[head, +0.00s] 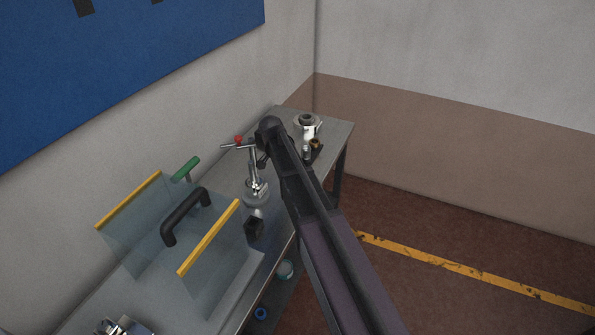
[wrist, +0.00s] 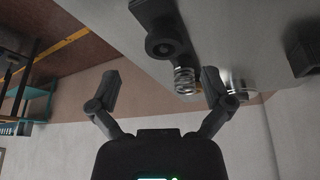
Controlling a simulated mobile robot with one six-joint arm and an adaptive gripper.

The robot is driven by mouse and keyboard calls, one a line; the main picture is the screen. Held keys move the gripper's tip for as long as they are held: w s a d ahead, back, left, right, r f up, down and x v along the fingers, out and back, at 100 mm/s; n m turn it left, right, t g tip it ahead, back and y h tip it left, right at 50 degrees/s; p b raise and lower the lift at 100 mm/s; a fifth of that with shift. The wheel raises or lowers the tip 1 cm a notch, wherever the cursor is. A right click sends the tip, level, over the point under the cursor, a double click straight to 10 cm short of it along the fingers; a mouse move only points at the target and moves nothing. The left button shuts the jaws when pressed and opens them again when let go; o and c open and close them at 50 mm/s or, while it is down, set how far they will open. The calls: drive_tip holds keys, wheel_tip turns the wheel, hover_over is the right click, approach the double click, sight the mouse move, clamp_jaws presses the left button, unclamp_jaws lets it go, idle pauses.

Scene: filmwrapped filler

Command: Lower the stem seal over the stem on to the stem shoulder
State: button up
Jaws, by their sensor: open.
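My gripper (wrist: 160,75) is open in the wrist view, its two dark fingers spread wide apart. A shiny coil-like metal part (wrist: 185,80) shows between the fingers, nearer the right one. A dark part with a round boss (wrist: 163,47) lies beside it. I cannot tell which part is the stem seal, the stem or its shoulder. Nothing is visibly held. In the head view a metal upright with a red-tipped arm (head: 252,165) stands on the bench, its clear round lower part (head: 256,190) partly showing. My arm crosses the bench and hides the gripper there.
Two clear guards with yellow top edges (head: 208,238) flank a black handle (head: 184,216) at the near left. A green-handled item (head: 186,168) stands by the wall. A white-and-metal roll (head: 308,128) and a brass part (head: 316,143) sit at the bench's far end. A dark block (head: 254,229) is near the front edge.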

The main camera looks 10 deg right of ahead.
drive_tip(key=shift+f, duration=0.1)
drive_tip(key=shift+w+b+x, duration=0.1)
drive_tip(key=shift+b+x, duration=1.1)
drive_tip(key=shift+x, duration=0.05)
drive_tip(key=shift+w+b+x, duration=0.15)
drive_tip(key=shift+b+x, duration=1)
drive_tip(key=shift+x, duration=0.15)
drive_tip(key=shift+d, duration=0.1)
drive_tip(key=c, duration=0.9)
